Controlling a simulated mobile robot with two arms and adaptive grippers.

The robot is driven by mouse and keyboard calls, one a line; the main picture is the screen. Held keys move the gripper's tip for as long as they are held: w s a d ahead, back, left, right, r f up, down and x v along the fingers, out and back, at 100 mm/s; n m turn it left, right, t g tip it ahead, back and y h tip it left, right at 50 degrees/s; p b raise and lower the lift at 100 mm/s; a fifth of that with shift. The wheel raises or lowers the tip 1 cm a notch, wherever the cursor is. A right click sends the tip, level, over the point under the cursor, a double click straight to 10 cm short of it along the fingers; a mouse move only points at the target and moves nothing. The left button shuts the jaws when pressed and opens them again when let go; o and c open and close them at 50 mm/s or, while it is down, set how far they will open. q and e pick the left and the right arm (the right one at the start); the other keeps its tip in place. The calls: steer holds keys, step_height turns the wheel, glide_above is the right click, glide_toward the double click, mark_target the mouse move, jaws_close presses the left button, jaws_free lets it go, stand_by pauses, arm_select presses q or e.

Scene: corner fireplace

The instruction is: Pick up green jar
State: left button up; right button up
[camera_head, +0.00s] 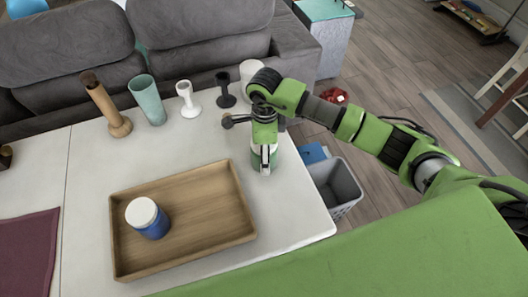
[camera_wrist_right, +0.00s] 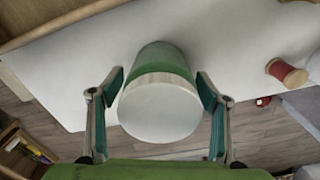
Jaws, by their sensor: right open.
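The green jar (camera_wrist_right: 160,62) with a white lid stands on the white table (camera_head: 190,148) near its right side. In the right wrist view it sits between the two fingers of my right gripper (camera_wrist_right: 160,80), with the lid toward the camera. The fingers are apart, one on each side of the jar, and I cannot tell whether they touch it. In the head view my right gripper (camera_head: 264,160) hides most of the jar. My left gripper is not in view.
A wooden tray (camera_head: 185,258) holding a blue jar with white lid (camera_head: 147,217) lies to the left. Several vases and holders, including a teal cup (camera_head: 147,100), stand along the back edge. A grey bin (camera_head: 338,185) is on the floor at right. A sofa (camera_head: 180,40) stands behind.

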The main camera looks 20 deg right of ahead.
steer(key=c, duration=1.3)
steer(key=shift+w+r, duration=0.1)
steer(key=shift+r, duration=0.05)
